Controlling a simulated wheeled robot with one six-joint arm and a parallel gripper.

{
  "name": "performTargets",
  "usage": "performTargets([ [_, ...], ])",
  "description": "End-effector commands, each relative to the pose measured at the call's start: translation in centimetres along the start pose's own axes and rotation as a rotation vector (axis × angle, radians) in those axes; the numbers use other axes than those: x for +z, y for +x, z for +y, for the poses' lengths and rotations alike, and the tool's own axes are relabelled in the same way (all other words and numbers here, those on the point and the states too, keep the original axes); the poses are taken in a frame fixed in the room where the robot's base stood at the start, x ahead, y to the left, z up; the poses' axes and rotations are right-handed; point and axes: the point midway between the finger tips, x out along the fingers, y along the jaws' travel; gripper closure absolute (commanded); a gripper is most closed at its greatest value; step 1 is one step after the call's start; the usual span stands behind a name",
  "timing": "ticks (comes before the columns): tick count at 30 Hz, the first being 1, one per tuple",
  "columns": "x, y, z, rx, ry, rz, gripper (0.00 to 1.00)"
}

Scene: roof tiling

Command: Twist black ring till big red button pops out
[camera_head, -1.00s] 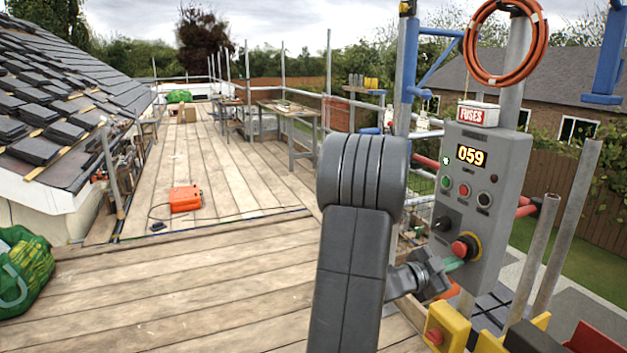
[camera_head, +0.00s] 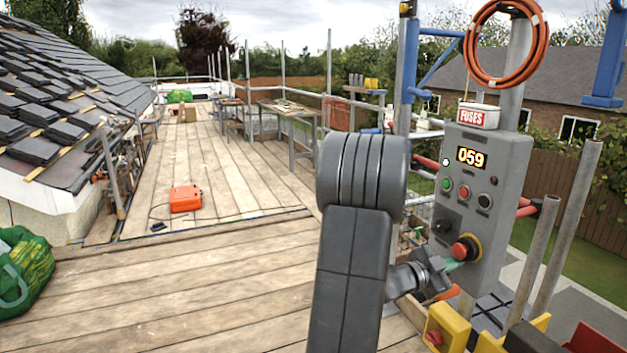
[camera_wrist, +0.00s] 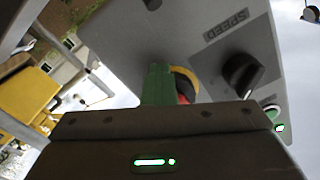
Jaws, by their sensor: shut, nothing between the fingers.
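The big red button (camera_head: 460,250) sticks out from the lower front of the grey control box (camera_head: 499,155). A dark ring (camera_head: 471,246) sits behind it, against a yellow disc (camera_head: 477,241). My gripper (camera_head: 454,265) has green fingertips, shut with nothing between them, just below and beside the button. In the wrist view the green fingers (camera_wrist: 157,85) stand together in front of the yellow disc (camera_wrist: 184,73). They and the gripper body hide most of the red button (camera_wrist: 182,99). I cannot tell whether the fingers touch the ring.
A black knob (camera_head: 442,226) sits up and left of the button; it also shows beside the SPEED label in the wrist view (camera_wrist: 243,75). Small buttons (camera_head: 464,191) and a display reading 059 (camera_head: 471,156) are above. A yellow box (camera_head: 446,326) stands below.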

Motion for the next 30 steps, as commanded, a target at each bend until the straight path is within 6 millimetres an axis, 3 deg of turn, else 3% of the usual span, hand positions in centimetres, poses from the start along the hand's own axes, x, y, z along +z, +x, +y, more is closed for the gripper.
performTargets([
  [21, -0.6, 0.2, -2.0, -0.005, 0.006, 0.016, 1.00],
  [30, 0.2, 0.2, -1.9, -0.003, 0.005, 0.015, 1.00],
])
